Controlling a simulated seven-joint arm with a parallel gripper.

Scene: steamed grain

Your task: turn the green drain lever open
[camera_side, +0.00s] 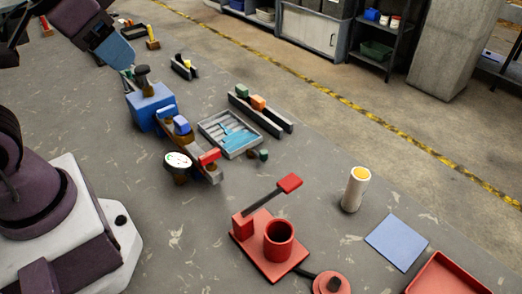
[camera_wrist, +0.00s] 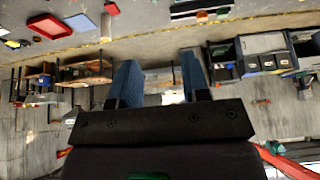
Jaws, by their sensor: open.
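My gripper (camera_side: 121,58) is at the upper left of the side view, with blue fingers above and behind the blue box (camera_side: 145,112). In the wrist view my gripper (camera_wrist: 160,72) is open, with a clear gap between its fingers and nothing held. A small dark green piece (camera_side: 264,154) sits beside the lower right corner of a grey tray (camera_side: 205,127) with a light blue inside. It may be the green drain lever, but it is too small to tell its shape or setting. My gripper is well apart from it, up and to the left.
A grey rack (camera_side: 284,124) holds green and orange blocks. A red stand (camera_side: 268,262) with a raised red-tipped arm (camera_side: 289,183) is in front. A white cylinder (camera_side: 355,188), a blue square (camera_side: 397,242) and a red tray (camera_side: 447,275) are at the right. The floor between has room.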

